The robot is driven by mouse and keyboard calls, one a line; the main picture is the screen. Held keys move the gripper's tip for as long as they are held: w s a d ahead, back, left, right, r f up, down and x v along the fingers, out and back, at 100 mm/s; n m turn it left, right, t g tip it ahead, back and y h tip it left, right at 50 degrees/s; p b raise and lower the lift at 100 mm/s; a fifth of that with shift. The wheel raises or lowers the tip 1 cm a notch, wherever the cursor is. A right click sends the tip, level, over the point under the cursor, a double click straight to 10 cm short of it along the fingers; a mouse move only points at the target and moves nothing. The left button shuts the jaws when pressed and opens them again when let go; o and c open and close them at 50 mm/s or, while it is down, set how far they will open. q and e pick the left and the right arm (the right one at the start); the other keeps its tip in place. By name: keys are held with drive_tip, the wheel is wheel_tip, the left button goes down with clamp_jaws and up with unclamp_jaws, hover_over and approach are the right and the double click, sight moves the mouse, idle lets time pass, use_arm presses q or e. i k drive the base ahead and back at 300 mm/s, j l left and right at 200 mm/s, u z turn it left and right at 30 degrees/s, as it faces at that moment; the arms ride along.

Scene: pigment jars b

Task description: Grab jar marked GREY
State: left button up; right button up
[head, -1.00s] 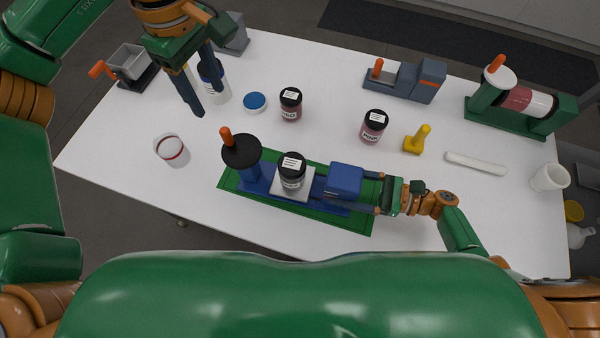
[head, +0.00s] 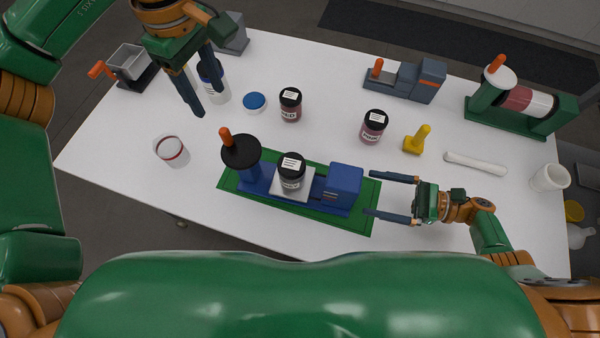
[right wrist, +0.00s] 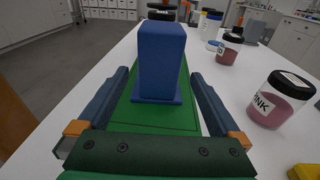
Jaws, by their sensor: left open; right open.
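The jar marked GREY (head: 291,177), dark grey with a black lid, stands upright on a white plate of the blue device (head: 257,187) on the green mat (head: 359,222). My right gripper (head: 368,194) is open and empty at the mat's right end, pointing left at the device's blue block (head: 343,184). In the right wrist view the blue block (right wrist: 161,62) stands ahead between the open fingers, apart from them, and hides most of what is behind it.
A RED jar (head: 290,107) and a PINK jar (head: 373,128) stand behind the device, with a yellow stamp-like tool (head: 417,140) further right. The device's orange-handled black disc (head: 241,151) rises left of the grey jar. The front right table area is clear.

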sight(291, 166)
drive_tip(key=k+j, duration=0.25)
drive_tip(key=k, duration=0.25)
drive_tip(key=k+j, duration=0.2)
drive_tip(key=k, duration=0.25)
